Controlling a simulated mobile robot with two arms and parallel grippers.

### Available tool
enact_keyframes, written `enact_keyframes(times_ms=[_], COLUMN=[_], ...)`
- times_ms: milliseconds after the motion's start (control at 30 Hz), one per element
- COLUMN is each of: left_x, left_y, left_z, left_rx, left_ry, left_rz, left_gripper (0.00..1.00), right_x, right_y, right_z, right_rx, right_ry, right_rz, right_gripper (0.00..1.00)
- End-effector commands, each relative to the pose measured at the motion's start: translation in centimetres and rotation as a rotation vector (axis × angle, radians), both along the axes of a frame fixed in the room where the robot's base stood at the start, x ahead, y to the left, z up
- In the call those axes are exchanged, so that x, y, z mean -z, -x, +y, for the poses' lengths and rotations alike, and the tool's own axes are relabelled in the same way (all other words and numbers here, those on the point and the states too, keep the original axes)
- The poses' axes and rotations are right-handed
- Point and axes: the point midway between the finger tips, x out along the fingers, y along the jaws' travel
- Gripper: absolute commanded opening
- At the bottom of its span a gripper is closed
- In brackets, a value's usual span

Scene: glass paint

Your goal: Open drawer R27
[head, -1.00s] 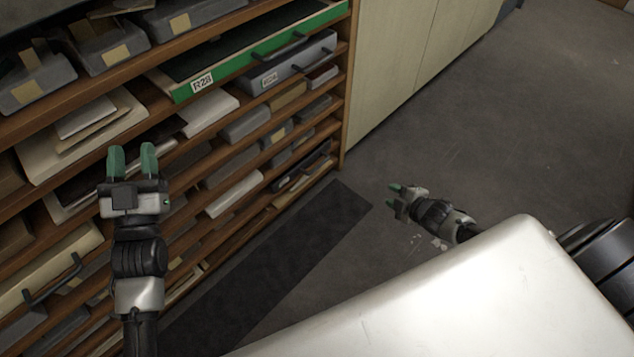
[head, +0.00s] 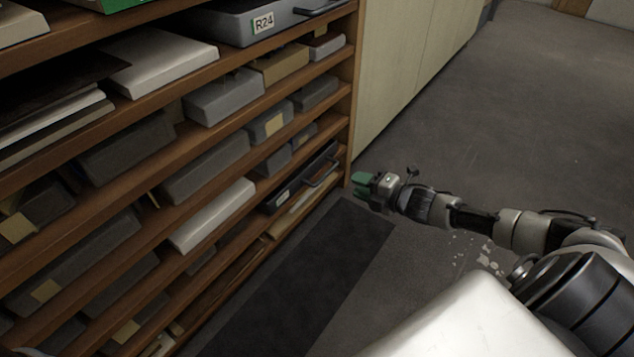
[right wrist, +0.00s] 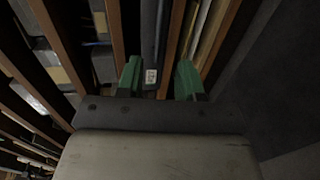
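A dark drawer (head: 298,182) with a bar handle (head: 322,170) sits low at the right end of the wooden shelf unit in the head view. Its label is not readable there, so I cannot confirm that it is R27. My right gripper (head: 364,187) is just right of the shelf's end post, apart from the drawer's handle. In the right wrist view the green fingers of the gripper (right wrist: 159,77) are spread with nothing between them. A dark drawer front with a small pale label (right wrist: 151,76) shows beyond them; its text is too small to read. My left gripper is out of view.
A grey drawer labelled R24 (head: 263,23) is at the top of the head view. Several grey and white boxes fill the shelves (head: 210,165). A dark mat (head: 300,280) lies along the shelf's foot.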

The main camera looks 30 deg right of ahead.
Motion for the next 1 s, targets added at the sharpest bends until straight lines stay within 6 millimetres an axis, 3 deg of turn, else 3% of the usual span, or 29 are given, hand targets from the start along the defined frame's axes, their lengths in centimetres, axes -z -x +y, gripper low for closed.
enact_keyframes(times_ms=[167,700,1000], left_x=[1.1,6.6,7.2], left_y=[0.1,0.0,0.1], left_z=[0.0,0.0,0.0], left_rx=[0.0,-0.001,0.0], left_ry=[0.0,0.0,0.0], left_rz=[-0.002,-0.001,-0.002], left_gripper=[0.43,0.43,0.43], right_x=[0.5,2.1,2.1], right_y=[-1.3,-8.5,-9.7], right_z=[0.5,3.5,4.0], right_rx=[0.0,0.001,0.001], right_ry=[-0.001,-0.001,-0.001], right_rz=[-0.004,-0.002,0.0], right_gripper=[0.37,0.37,0.37])
